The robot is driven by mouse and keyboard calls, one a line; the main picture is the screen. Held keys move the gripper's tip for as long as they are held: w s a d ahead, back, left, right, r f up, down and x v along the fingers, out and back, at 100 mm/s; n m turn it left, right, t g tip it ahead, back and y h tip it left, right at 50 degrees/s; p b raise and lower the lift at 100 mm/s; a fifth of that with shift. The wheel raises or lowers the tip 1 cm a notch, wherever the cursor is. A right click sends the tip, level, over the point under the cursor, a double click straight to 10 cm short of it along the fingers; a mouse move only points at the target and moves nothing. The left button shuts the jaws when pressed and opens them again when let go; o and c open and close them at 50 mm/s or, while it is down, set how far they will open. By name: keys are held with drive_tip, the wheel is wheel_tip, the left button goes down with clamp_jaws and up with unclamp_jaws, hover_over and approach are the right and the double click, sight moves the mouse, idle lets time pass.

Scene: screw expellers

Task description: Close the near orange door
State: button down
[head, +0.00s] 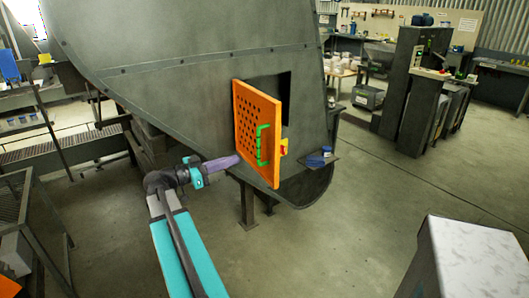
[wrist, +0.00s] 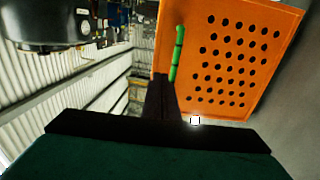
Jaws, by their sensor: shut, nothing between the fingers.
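The near orange door (head: 258,105) stands open, swung out from the grey machine housing, in the head view. It is a perforated panel with a green handle (head: 260,145) near its right edge. A dark opening (head: 285,85) shows behind it. In the wrist view the orange door (wrist: 215,85) fills the upper right, with the green handle (wrist: 176,58) at its left. My gripper (wrist: 160,80) is shut and empty, its dark fingers overlapping the door's lower left edge in the wrist view. I cannot tell whether they touch it. In the head view the fingertips are not clear.
The large grey machine housing (head: 185,90) carries the door. A red and yellow latch (head: 283,148) sits at the door's right edge, and a small shelf with blue items (head: 318,160) is right of it. The floor (head: 350,230) to the right is clear. A grey cabinet (head: 465,260) stands front right.

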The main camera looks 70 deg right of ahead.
drive_tip(key=shift+d, duration=0.1)
drive_tip(key=p, duration=0.4)
approach(274, 148)
drive_tip(key=x, duration=0.5)
drive_tip(key=shift+d, duration=0.1)
drive_tip(key=shift+s+d, duration=0.45)
drive_tip(key=shift+a, duration=0.1)
drive_tip(key=shift+f, duration=0.1)
